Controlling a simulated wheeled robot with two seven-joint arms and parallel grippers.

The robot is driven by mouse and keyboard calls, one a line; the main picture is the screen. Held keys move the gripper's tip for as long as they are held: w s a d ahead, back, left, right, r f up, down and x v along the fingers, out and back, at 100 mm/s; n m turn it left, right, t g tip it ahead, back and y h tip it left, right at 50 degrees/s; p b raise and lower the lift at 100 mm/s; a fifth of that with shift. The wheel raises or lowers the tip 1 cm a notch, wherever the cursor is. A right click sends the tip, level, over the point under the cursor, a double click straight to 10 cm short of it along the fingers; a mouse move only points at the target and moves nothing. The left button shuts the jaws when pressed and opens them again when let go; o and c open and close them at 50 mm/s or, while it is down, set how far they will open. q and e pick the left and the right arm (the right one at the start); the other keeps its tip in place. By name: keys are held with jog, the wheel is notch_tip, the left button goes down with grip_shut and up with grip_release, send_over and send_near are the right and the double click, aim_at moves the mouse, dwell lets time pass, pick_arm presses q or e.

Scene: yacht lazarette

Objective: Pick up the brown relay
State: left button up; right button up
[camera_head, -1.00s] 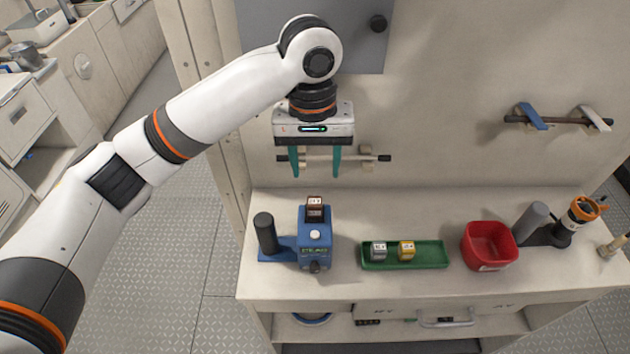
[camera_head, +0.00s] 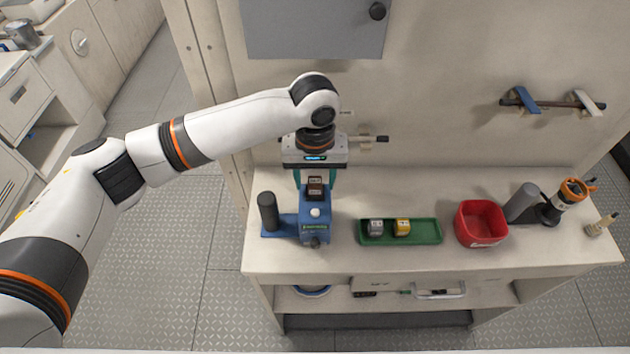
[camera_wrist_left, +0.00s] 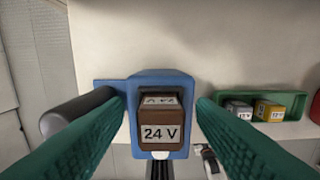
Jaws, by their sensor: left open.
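The brown relay (camera_head: 315,187) sits upright on top of the blue tester block (camera_head: 314,228) on the workbench. In the left wrist view the relay (camera_wrist_left: 161,122) shows a white "24 V" label and lies between my green fingers. My left gripper (camera_head: 315,184) is open, with a finger on either side of the relay in the head view. In the wrist view a gap shows between each finger and the relay, so it is not gripped. My right gripper is not in view.
A dark cylinder (camera_head: 267,212) stands on the block's left side. The bench front is clear.

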pick_arm(q)
jog(key=shift+f, duration=0.25)
jog(key=c, duration=1.1)
jog(key=shift+o, duration=0.2)
jog(key=shift+r, duration=0.1)
